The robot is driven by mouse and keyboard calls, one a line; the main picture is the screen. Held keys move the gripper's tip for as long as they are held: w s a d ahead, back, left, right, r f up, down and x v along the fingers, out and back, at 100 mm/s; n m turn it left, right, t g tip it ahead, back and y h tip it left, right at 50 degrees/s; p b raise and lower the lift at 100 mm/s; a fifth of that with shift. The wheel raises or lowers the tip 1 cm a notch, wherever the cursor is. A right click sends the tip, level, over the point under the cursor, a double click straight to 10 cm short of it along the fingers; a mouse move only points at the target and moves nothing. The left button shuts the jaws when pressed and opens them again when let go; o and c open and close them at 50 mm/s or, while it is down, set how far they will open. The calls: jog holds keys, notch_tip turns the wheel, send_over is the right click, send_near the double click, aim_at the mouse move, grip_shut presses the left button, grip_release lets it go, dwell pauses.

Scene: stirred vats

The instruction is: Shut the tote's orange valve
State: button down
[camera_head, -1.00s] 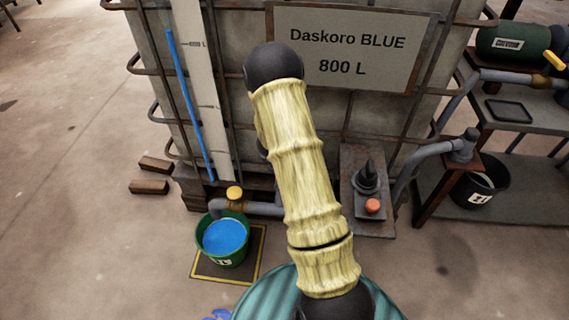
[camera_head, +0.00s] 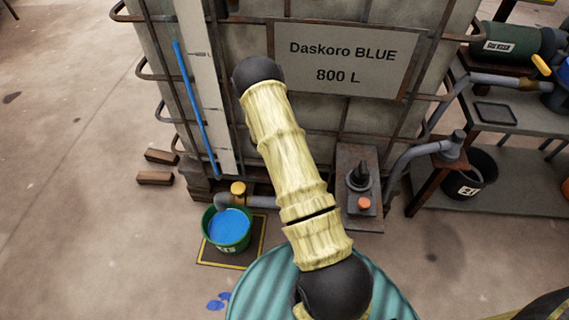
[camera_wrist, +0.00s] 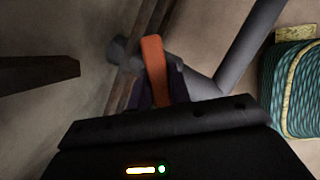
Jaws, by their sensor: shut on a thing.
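The tote (camera_head: 300,120) is a pale tank in a rusty cage, with a sign reading "Daskoro BLUE 800 L". In the wrist view its orange valve handle (camera_wrist: 154,58) is a flat lever lying across a grey pipe (camera_wrist: 200,85). My gripper (camera_wrist: 158,92) is shut on the orange handle, with the dark fingers at its near end. In the head view my arm hides the gripper and this handle. I cannot tell from the handle how far the valve is open.
A green bucket (camera_head: 208,226) of blue liquid stands under the yellow-capped outlet (camera_head: 238,188), on a yellow-edged mat (camera_head: 258,242). A pedestal with an orange button (camera_head: 364,203) and a black bucket (camera_head: 483,160) are to the right.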

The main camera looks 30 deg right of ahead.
jog(key=shift+w+a, duration=0.1)
jog(key=shift+a, duration=0.05)
jog(key=c, duration=1.3)
grip_release()
jog(key=shift+r, duration=0.1)
jog(key=p+v, duration=0.4)
jog(key=v, duration=1.3)
